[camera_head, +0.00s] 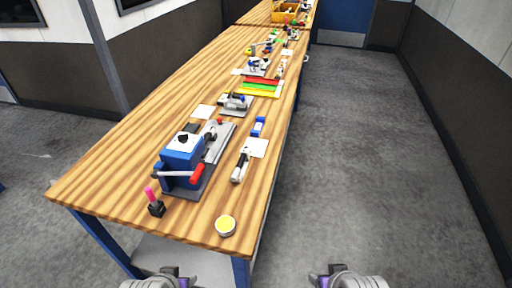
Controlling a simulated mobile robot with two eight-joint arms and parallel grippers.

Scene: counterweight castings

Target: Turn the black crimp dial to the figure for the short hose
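A small black dial (183,139) sits on the white top face of a blue machine (183,160) near the front end of the long wooden bench. Its figures are too small to read. The machine stands on a dark base plate and has a lever with a red grip (198,173). No hose can be made out for certain. My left gripper (168,279) and my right gripper (338,279) show only partly at the bottom edge, before the bench and apart from the machine. Their fingers cannot be made out clearly.
A pink-topped marker in a black holder (154,203) and a round yellow-topped tin (225,225) stand near the bench's (105,190) front edge. A white-and-black tool (241,165) and a white card (256,148) lie right of the machine. Open floor lies to the right.

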